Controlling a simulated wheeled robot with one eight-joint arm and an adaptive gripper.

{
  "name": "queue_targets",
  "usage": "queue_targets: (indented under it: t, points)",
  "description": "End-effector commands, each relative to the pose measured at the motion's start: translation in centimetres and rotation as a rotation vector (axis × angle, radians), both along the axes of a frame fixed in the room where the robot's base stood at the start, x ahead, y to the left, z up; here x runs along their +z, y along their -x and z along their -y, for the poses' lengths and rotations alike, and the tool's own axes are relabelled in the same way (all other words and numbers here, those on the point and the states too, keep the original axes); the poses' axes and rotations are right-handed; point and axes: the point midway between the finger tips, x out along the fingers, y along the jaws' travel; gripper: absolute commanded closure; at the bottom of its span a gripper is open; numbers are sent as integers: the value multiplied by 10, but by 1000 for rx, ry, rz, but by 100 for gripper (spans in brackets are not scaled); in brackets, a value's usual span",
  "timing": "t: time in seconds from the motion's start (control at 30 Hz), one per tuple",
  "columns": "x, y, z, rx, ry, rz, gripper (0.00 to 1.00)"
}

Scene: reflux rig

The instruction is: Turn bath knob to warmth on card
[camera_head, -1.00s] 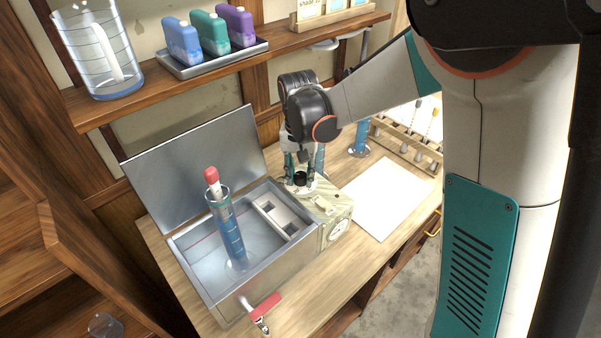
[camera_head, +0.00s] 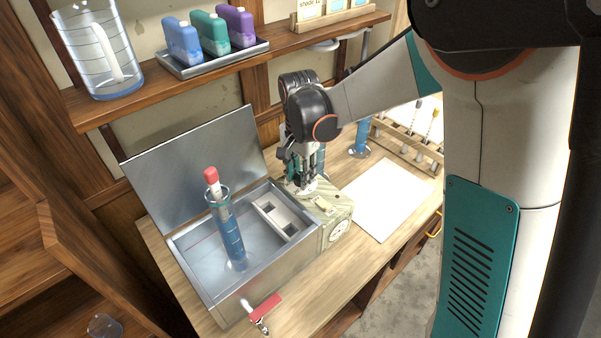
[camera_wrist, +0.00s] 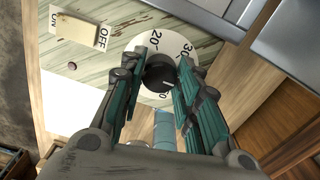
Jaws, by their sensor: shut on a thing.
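The bath (camera_head: 190,247) is an open metal tank with its lid raised. It holds a blue-filled cylinder (camera_head: 232,240) with a red top. The control box (camera_head: 337,209) stands at its right end. In the wrist view the black knob (camera_wrist: 160,76) sits on a white dial (camera_wrist: 144,42) marked 20 and 30, among other numbers. My gripper (camera_wrist: 168,74) is shut on the knob, teal fingers on either side. In the head view my gripper (camera_head: 304,184) is over the box and hides the knob. I cannot make out a warmth card.
An ON/OFF switch (camera_wrist: 80,28) is beside the dial. A white sheet (camera_head: 388,198) lies right of the box. A red-handled tap (camera_head: 264,308) sticks out in front. A shelf with bottles (camera_head: 210,33) runs above.

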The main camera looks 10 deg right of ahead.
Motion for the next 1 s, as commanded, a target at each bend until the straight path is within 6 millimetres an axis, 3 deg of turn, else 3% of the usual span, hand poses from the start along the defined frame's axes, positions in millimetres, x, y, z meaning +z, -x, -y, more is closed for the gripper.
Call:
queue_targets:
  t: [0.37, 0.4, 0.47, 0.83, 1.0]
  points:
    - [0, 0, 0, -2, -1, -1, 94]
    - [0, 0, 0, -2, -1, -1, 61]
    - [0, 0, 0, -2, -1, -1, 49]
    - [2, 0, 0, -2, 0, 0, 49]
    - [20, 0, 0, -2, 0, 0, 49]
